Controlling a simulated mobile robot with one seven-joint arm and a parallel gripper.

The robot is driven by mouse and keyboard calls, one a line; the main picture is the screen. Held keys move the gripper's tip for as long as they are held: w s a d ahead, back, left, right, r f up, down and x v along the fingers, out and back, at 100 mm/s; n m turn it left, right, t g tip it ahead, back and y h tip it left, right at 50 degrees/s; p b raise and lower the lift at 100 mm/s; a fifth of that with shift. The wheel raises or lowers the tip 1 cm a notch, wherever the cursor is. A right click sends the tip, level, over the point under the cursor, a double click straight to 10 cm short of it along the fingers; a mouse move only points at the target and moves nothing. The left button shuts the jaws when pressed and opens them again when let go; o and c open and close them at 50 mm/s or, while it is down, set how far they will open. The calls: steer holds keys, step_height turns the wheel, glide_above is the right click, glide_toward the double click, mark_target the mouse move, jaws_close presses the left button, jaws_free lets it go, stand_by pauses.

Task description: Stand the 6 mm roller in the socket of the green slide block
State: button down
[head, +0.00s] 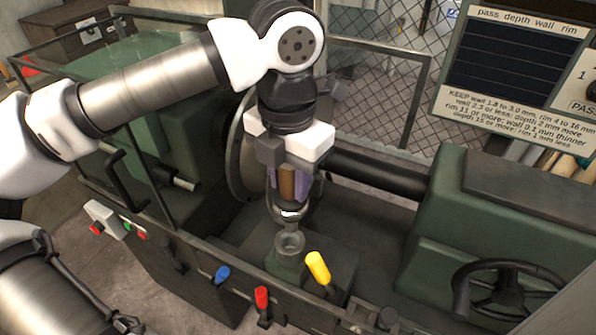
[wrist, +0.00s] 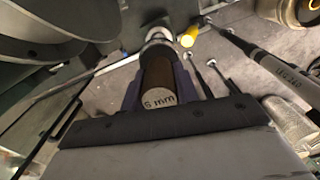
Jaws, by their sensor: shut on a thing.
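The 6 mm roller has a brown handle (head: 287,183) and a metal lower end, and it hangs upright in my gripper (head: 288,187). In the wrist view, its end face (wrist: 160,101) reads "6 mm" between my two purple fingers (wrist: 160,84). My gripper is shut on the handle. The green slide block (head: 285,266) stands below, with the round grey socket (head: 289,243) on its top. The roller's lower end is above the socket and looks apart from it in the head view. The inside of the socket is mostly hidden.
A yellow-handled lever (head: 318,268) stands close to the right of the block. Red (head: 262,297) and blue (head: 222,273) levers line the front rail. A large round plate (head: 238,150) is behind at left. A green housing with a handwheel (head: 505,290) is at right.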

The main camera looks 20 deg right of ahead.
mark_target(287, 210)
steer(key=shift+a+f+b, duration=0.15)
steer(key=shift+f+b, duration=0.2)
steer(key=shift+f, duration=0.35)
step_height(287, 210, down, 2)
steer(key=shift+b, duration=0.5)
step_height(287, 210, down, 3)
steer(key=b, duration=0.3)
steer(key=shift+f+b, duration=0.45)
steer(key=shift+b, duration=0.3)
steer(key=c, duration=1)
jaws_free()
steer(key=shift+o, duration=0.2)
steer(key=shift+r, duration=0.1)
step_height(287, 210, up, 14)
steer(key=shift+f+b, duration=0.15)
steer(key=shift+b, duration=0.2)
